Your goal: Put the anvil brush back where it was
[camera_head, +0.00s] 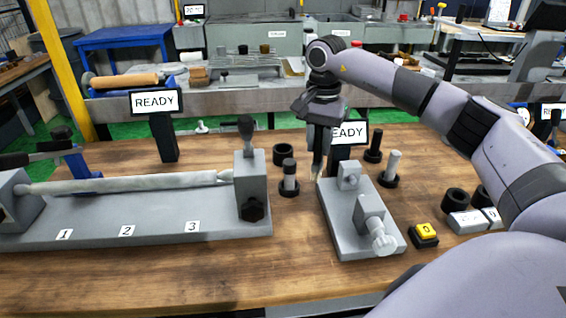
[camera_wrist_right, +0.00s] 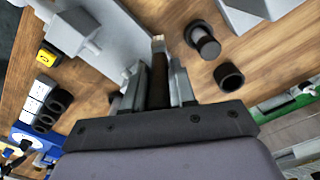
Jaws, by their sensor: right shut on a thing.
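My right gripper (camera_head: 318,158) is shut on the anvil brush, pointing down over the left back edge of the grey two-block fixture (camera_head: 340,236). The brush (camera_wrist_right: 158,75) has a dark handle and a pale tip. It lies between the fingers in the right wrist view, with the tip sticking out beyond them. In the head view the pale tip shows just below the fingers, near the fixture's rear block; I cannot tell if it touches anything. My left gripper is not in view.
A grey-topped post on a black base (camera_head: 289,178) and a black ring (camera_head: 283,154) stand left of the gripper. A black post (camera_head: 373,142) and a pale post (camera_head: 393,166) stand right. The long grey fixture (camera_head: 150,222) holds a pale bar. A yellow button (camera_head: 425,230) sits front right.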

